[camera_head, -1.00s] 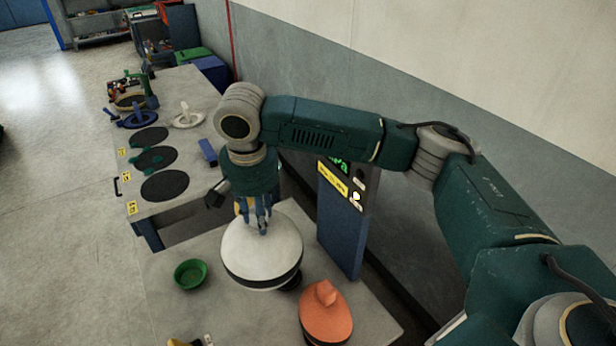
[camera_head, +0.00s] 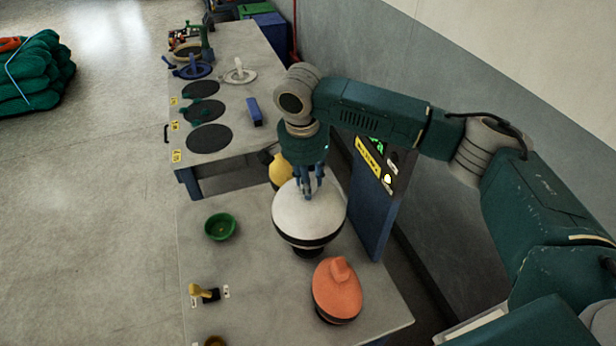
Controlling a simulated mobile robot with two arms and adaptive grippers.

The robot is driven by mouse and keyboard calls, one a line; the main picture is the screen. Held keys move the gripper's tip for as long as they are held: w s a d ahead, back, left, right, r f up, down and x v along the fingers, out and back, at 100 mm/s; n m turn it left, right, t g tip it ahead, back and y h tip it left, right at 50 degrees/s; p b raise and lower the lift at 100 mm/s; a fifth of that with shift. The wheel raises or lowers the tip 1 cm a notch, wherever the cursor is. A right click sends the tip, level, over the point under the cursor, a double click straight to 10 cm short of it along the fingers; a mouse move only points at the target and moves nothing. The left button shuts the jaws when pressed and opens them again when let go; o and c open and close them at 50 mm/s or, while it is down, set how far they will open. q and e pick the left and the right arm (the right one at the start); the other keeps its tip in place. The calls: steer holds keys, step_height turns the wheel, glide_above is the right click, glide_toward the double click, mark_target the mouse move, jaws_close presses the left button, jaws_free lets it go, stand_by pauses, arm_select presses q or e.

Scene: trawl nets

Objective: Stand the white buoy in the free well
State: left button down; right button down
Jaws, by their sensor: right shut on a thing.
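The white buoy (camera_head: 308,215) is a broad pale dome with a black band around its lower edge. My right gripper (camera_head: 309,190) is shut on its top from above. A dark round shape (camera_head: 308,252) shows just under the buoy; I cannot tell whether it is the buoy's own foot or a well, or whether the buoy is resting or held up. An orange buoy (camera_head: 337,288) stands on a dark base nearer me. A yellow buoy (camera_head: 281,170) shows partly behind my gripper. No empty well is clearly visible. My left gripper is out of view.
A green bowl (camera_head: 221,227) and a yellow lever (camera_head: 200,291) are on the near table (camera_head: 245,275). A blue cabinet (camera_head: 372,210) stands close right of the white buoy. A farther table holds black discs (camera_head: 209,138) and a blue block (camera_head: 254,112).

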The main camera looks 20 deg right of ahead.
steer(key=shift+f+b, duration=0.65)
steer(key=shift+f, duration=1.6)
steer(key=shift+a+f, duration=0.1)
steer(key=shift+f, duration=0.55)
steer(key=c, duration=1.3)
jaws_free()
steer(key=shift+o, duration=0.2)
steer(key=r, duration=0.4)
steer(key=s+r, duration=0.1)
steer(key=r, duration=0.3)
steer(key=a+r, duration=0.1)
steer(key=r, duration=0.3)
steer(key=shift+s, duration=0.2)
steer(key=shift+f, duration=0.1)
